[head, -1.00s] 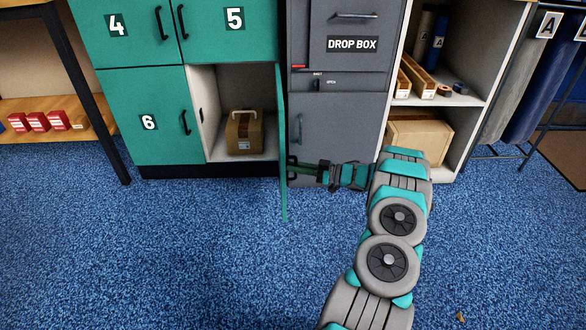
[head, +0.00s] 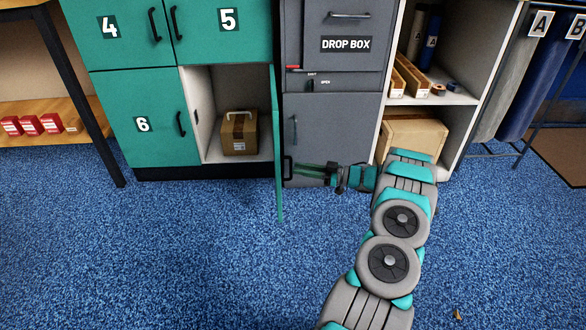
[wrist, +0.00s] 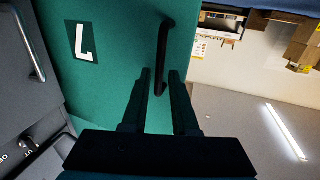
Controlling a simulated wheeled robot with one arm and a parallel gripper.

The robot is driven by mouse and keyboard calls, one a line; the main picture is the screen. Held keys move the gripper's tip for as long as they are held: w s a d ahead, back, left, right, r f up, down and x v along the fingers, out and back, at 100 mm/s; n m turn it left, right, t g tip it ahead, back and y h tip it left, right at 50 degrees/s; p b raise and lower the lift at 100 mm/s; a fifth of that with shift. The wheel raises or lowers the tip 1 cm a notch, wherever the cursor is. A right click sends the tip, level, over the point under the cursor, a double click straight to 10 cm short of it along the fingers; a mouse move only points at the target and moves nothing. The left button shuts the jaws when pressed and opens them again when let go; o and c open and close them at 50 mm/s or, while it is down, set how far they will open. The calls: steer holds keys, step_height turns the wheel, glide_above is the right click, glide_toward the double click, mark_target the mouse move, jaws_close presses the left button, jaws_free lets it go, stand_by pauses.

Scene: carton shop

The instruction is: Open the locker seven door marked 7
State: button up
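The locker seven door (head: 277,150) stands swung wide open, seen nearly edge-on in the head view. Its outer face with the 7 label (wrist: 82,42) fills the upper left of the wrist view. Its black handle (wrist: 163,50) also shows in the head view (head: 287,168). My gripper (wrist: 160,74) is on the outer side of the door, its two fingers apart. In the wrist view the lower part of the handle lies between them; contact is not clear. In the head view my gripper (head: 299,171) points left at the handle. A brown carton (head: 239,133) sits inside the open compartment.
The grey drop box cabinet (head: 333,110) stands right behind my gripper. Locker door 6 (head: 150,125) and doors 4 and 5 are shut. A shelf with cartons (head: 412,135) is to the right.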

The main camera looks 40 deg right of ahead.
steer(key=shift+v, duration=1.9)
